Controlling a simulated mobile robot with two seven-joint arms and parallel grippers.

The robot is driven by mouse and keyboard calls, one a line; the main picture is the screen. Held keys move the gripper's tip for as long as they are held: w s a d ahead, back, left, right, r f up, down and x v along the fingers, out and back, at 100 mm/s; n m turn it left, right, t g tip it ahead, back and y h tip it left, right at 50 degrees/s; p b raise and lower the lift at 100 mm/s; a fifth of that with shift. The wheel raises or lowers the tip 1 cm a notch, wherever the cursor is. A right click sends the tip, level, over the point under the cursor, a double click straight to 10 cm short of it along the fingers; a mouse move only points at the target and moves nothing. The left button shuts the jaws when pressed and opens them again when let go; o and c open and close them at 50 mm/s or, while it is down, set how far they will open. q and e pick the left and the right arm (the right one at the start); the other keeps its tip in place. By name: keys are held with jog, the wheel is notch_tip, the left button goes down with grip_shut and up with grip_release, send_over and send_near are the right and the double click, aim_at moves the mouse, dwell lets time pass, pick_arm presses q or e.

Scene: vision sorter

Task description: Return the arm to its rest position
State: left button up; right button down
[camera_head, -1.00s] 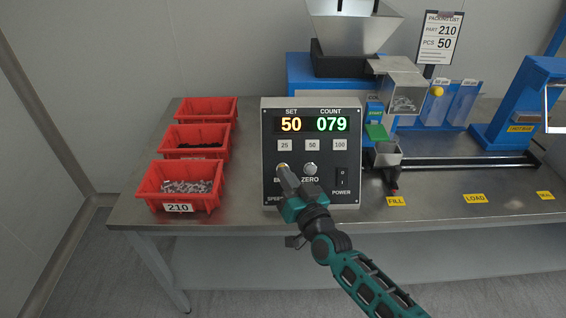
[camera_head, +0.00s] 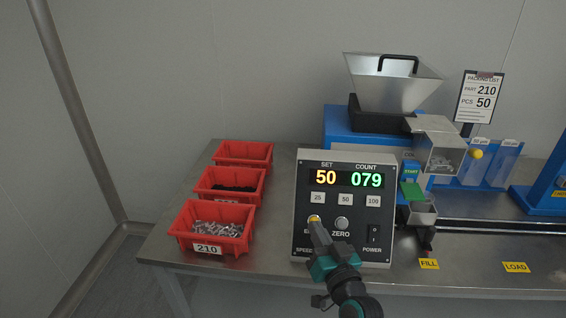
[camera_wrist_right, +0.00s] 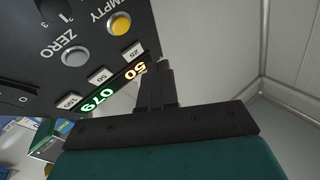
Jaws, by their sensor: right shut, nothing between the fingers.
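My right gripper (camera_head: 316,228) is shut and empty. In the head view it is in front of the lower left of the black control panel (camera_head: 301,208), with its tip over or just below a yellow button (camera_head: 314,218); I cannot tell whether it touches. In the right wrist view my closed fingers (camera_wrist_right: 160,70) show beside the panel's edge, and the yellow EMPTY button (camera_wrist_right: 120,23) is clear of them. The panel reads SET 50 and COUNT 079 (camera_head: 366,180). My left gripper is not in view.
Three red bins (camera_head: 212,230) stand left of the panel, the front one labelled 210. A metal hopper (camera_head: 388,85) on a blue machine stands behind the panel. A small metal cup (camera_head: 422,215) is at its right. Bare table (camera_head: 272,235) lies between bins and panel.

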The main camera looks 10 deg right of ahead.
jog(key=s+f+n+g, duration=0.1)
jog(key=s+f+g, duration=0.1)
jog(key=s+f, duration=0.2)
jog(key=s+d+f+n+g, duration=0.1)
jog(key=s+f+g, duration=0.2)
jog(key=s, duration=0.7)
jog(key=s+f+n+g+h, duration=0.1)
jog(key=s+f+n+g, duration=0.1)
jog(key=s+f, duration=0.3)
jog(key=s, duration=0.2)
jog(key=shift+s+d+g, duration=0.3)
jog(key=shift+d+g, duration=0.1)
